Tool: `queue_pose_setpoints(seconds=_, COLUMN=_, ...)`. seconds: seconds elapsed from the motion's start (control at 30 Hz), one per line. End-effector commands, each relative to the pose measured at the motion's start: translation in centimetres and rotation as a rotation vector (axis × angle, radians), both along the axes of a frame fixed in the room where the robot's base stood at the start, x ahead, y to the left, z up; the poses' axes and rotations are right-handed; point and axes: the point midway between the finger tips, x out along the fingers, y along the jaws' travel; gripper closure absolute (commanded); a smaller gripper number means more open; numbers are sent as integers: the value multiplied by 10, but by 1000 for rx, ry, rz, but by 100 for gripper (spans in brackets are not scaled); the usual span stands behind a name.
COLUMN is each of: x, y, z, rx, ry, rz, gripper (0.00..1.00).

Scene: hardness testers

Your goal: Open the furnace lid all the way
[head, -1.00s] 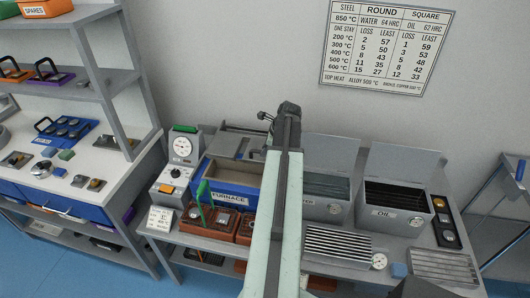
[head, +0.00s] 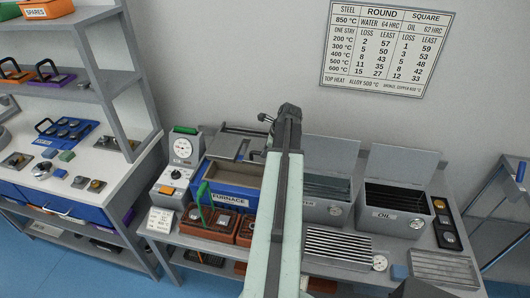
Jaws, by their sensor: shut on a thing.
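The furnace (head: 232,198) is a blue box with a name label, on the bench left of my arm. Its top opening shows a beige inner trough (head: 240,172). The lid (head: 228,145) is a grey panel at the back of the furnace, lying clear of much of the opening. A dark bar (head: 242,130) shows at its rear edge. My arm rises from the bottom centre and covers the furnace's right side. My gripper is hidden, so its contact with the lid cannot be seen.
A gauge unit (head: 182,150) stands left of the furnace. A tank (head: 325,208) and the oil tank (head: 395,222), both with raised lids, stand to the right. Red-brown trays (head: 210,222) and a green upright handle (head: 204,195) stand in front. A striped rack (head: 338,246) lies right of my arm.

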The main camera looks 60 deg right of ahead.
Motion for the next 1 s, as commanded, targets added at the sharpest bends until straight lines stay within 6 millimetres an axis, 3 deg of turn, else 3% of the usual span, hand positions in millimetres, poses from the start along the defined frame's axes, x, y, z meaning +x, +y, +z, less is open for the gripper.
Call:
queue_pose_setpoints(seconds=0.6, x=0, y=-2, z=0, rx=1, ry=1, rz=-1, gripper=100)
queue_pose_setpoints(seconds=0.9, x=12, y=-41, z=0, rx=0, ry=0, rz=-2, gripper=100)
queue_pose_setpoints(seconds=1.0, x=12, y=-41, z=0, rx=1, ry=1, rz=-2, gripper=100)
